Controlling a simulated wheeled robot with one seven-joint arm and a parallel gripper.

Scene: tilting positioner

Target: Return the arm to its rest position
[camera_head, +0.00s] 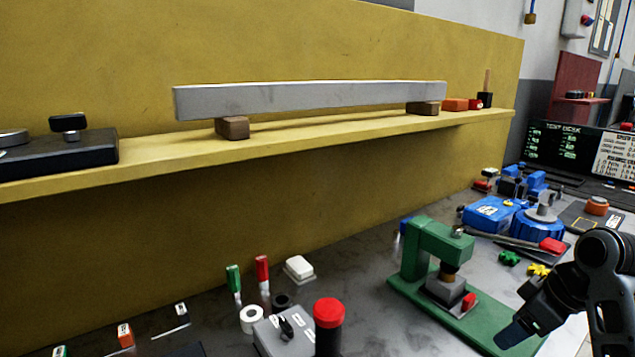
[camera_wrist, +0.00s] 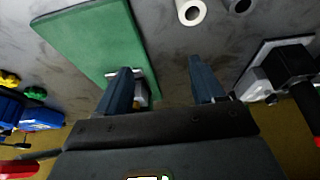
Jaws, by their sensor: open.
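My gripper (camera_wrist: 164,78) is open in the wrist view, its two dark blue-grey fingers apart with grey bench top between them. A small pale metal part shows beside the left finger, partly hidden; I cannot tell what it belongs to. In the head view my gripper (camera_head: 517,328) is at the lower right, above the front end of the green base of a green press-like fixture (camera_head: 432,245). My arm bends down to it from the right edge. The green base (camera_wrist: 95,40) also shows in the wrist view, to the upper left of the fingers.
Blue devices (camera_head: 490,214) stand behind, right of the fixture. A grey box (camera_head: 275,335) and a red-capped black cylinder (camera_head: 328,313) stand at the front. A yellow shelf (camera_head: 300,140) bears a long grey bar (camera_head: 310,97) on blocks.

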